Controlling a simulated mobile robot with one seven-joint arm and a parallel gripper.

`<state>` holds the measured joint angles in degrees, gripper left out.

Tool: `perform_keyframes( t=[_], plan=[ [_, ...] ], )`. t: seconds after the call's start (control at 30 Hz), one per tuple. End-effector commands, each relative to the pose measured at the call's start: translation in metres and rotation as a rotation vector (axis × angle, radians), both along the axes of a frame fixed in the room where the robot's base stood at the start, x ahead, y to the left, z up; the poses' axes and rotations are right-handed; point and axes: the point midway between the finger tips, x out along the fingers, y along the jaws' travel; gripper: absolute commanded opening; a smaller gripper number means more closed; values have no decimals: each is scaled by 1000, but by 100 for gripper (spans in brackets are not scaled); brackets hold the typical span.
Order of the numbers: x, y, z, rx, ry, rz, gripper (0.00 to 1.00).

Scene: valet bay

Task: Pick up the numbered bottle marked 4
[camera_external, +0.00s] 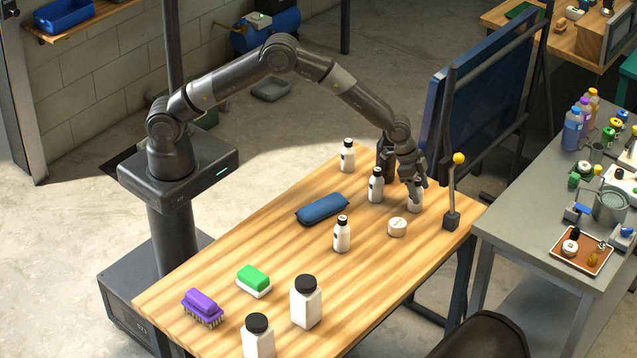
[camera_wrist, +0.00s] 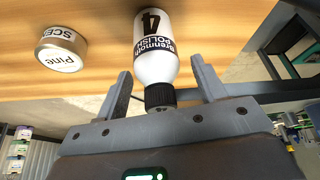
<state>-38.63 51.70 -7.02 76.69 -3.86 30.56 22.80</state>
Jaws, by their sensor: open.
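The bottle marked 4 (camera_wrist: 154,50) is white with a black cap and a "Brenmoth Polish" label, its 4 readable in the wrist view. In the external view this bottle (camera_external: 414,203) stands on the wooden table near the far right end, partly hidden by my gripper (camera_external: 414,181). In the wrist view my gripper (camera_wrist: 161,74) is open, with one finger on each side of the bottle's cap and shoulder.
Similar white bottles stand nearby: one (camera_external: 376,187) just left, others (camera_external: 347,157) (camera_external: 342,235) farther off. A round tin (camera_external: 397,228) sits in front; it also shows in the wrist view (camera_wrist: 62,52). A blue case (camera_external: 322,208) lies mid-table.

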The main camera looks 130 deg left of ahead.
Motion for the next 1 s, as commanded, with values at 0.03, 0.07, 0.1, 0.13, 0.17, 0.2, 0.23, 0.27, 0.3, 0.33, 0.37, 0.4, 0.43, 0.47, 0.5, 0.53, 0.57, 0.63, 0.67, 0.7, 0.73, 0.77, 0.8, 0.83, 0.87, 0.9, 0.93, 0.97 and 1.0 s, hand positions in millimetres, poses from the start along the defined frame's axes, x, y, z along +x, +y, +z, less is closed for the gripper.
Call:
perform_keyframes(
  t=[0.03,0.07,0.1,0.13,0.17,0.2,0.23,0.27,0.3,0.33,0.37,0.4,0.43,0.47,0.5,0.53,0.57,0.63,0.67,0.7,0.73,0.77,0.8,0.83,0.87,0.9,0.93,0.97,1.0],
  plan=[
    [0,0,0,0,0,0,64],
    [0,0,0,0,0,0,61],
    [0,0,0,0,0,0,58],
    [0,0,0,0,0,0,55],
    [0,0,0,0,0,0,53],
    [0,0,0,0,0,0,50],
    [0,0,0,0,0,0,47],
    [0,0,0,0,0,0,45],
    [0,0,0,0,0,0,42],
    [0,0,0,0,0,0,39],
    [0,0,0,0,0,0,37],
    [0,0,0,0,0,0,33],
    [0,0,0,0,0,0,31],
    [0,0,0,0,0,0,28],
    [0,0,0,0,0,0,25],
    [0,0,0,0,0,0,23],
    [0,0,0,0,0,0,20],
    [0,0,0,0,0,0,14],
    [0,0,1,0,0,0,14],
    [0,0,1,0,0,0,14],
    [0,0,1,0,0,0,14],
    [0,0,1,0,0,0,14],
    [0,0,1,0,0,0,14],
    [0,0,1,0,0,0,14],
    [0,0,1,0,0,0,14],
    [0,0,2,0,-1,0,14],
    [0,0,3,0,-1,0,14],
    [0,0,5,0,-1,0,14],
    [0,0,7,1,-1,-1,14]
  ],
)
